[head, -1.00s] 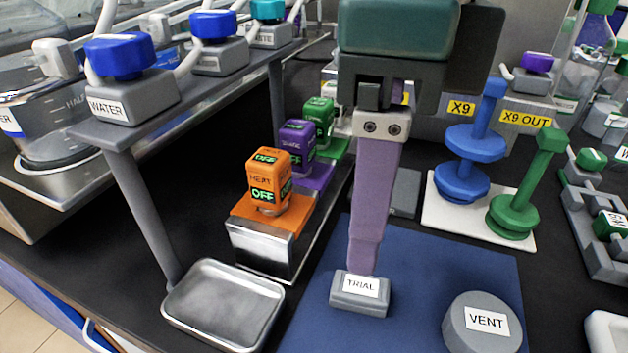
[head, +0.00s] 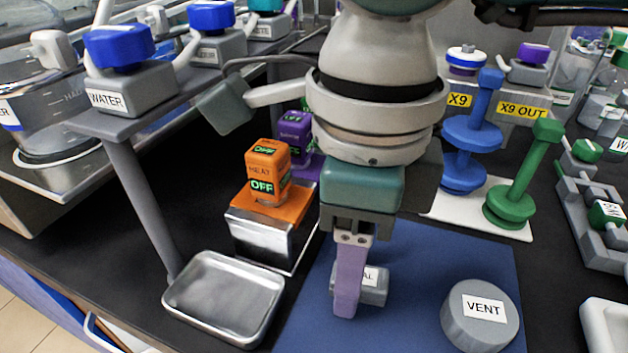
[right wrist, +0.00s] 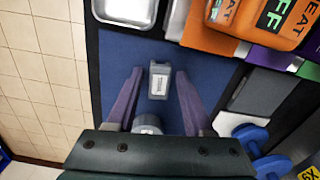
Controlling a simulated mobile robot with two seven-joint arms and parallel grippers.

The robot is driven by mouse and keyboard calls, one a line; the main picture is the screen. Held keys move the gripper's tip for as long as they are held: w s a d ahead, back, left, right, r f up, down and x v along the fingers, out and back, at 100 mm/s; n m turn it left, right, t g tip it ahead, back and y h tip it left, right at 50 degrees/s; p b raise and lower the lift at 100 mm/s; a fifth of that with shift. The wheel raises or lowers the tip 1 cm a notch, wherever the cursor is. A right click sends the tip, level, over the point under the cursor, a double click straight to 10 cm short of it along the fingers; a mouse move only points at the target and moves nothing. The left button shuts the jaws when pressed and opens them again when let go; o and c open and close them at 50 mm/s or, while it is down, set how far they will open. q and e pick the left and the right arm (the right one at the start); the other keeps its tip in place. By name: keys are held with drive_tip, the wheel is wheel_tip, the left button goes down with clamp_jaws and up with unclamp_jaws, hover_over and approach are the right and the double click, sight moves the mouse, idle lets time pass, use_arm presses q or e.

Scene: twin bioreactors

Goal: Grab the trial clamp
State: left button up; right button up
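The trial clamp (head: 375,293) is a small grey block with a white label, lying on the blue mat (head: 415,250). In the head view my right gripper (head: 352,298) is down at it, with one purple finger in front of the block's left part and half its label. The other finger is hidden there. In the right wrist view the gripper (right wrist: 159,72) is open, with the clamp (right wrist: 158,84) between its two finger ends and a gap visible on each side. My left gripper is not in view.
A grey VENT cylinder (head: 480,316) stands right of the clamp. An empty metal tray (head: 225,297) and the orange HEAT block (head: 268,172) are to the left. Blue (head: 472,130) and green (head: 525,180) stemmed pieces stand on a white plate behind. The mat's front is clear.

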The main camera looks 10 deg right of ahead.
clamp_jaws()
idle(0.4)
